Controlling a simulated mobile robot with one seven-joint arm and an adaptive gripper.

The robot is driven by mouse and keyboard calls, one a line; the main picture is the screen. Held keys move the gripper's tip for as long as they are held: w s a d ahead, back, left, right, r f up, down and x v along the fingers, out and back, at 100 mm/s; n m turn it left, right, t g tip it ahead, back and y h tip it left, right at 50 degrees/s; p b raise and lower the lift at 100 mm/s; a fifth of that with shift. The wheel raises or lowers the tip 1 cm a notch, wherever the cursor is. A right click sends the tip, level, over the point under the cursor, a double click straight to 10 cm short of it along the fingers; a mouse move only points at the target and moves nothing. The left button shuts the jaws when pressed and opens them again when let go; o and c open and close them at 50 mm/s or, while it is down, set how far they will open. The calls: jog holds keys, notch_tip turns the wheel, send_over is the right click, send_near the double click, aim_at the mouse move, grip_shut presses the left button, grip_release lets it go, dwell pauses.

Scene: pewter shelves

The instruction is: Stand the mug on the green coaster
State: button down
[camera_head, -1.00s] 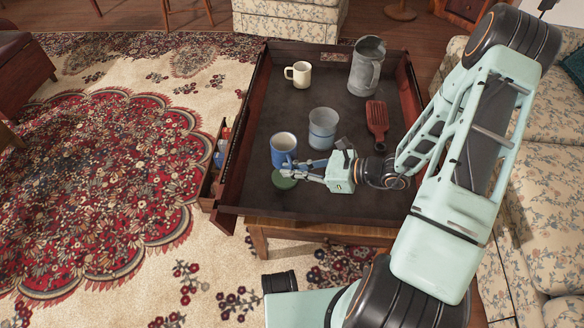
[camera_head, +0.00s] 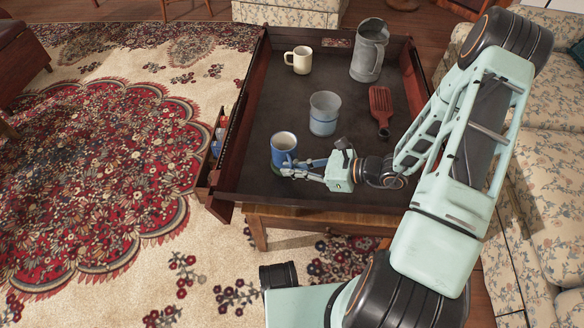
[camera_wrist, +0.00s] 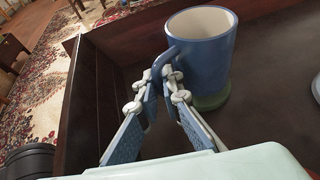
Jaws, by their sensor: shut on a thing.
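The blue mug (camera_head: 284,146) is roughly upright at the front left of the dark tray, and it fills the upper part of the wrist view (camera_wrist: 203,45). My gripper (camera_wrist: 163,82) is shut on the mug's handle, from the mug's near right side in the head view (camera_head: 294,168). The green coaster (camera_wrist: 212,102) shows as a rim below the mug's base in the wrist view. I cannot tell whether the base touches the coaster.
A light grey-blue cup (camera_head: 324,114) stands close behind the mug. A cream mug (camera_head: 299,60), a grey metal pitcher (camera_head: 369,50) and a red-brown brush (camera_head: 380,108) are farther back. The tray's raised left wall (camera_head: 236,125) is near the mug.

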jog(key=shift+f, duration=0.55)
dwell(0.5)
jog(key=c, duration=2)
grip_release()
jog(key=shift+d, duration=0.1)
jog(key=v, duration=1.2)
